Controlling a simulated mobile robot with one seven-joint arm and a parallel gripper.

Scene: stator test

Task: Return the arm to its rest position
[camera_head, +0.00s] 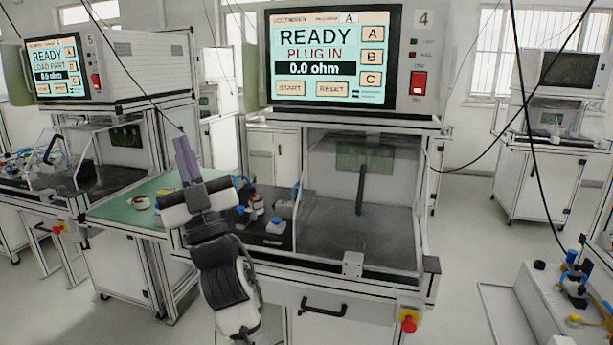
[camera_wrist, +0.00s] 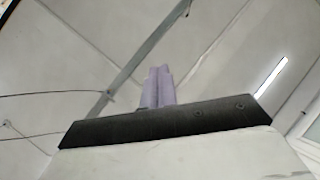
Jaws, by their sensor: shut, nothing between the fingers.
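My gripper (camera_head: 186,158) points upward in the head view, its purple fingers together and empty. My black and white arm is folded below it, in front of the test bench. In the wrist view the purple fingers (camera_wrist: 158,86) stand side by side above the dark gripper body, with the ceiling behind them. Part of the arm hides some of the bench's left side.
The test bench (camera_head: 345,292) stands ahead, its screen (camera_head: 331,53) reading READY, PLUG IN, 0.0 ohm. A green table (camera_head: 118,212) with a small part is to the left. A second tester (camera_head: 62,68) reads LOAD PART. Open floor (camera_head: 463,235) lies at right.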

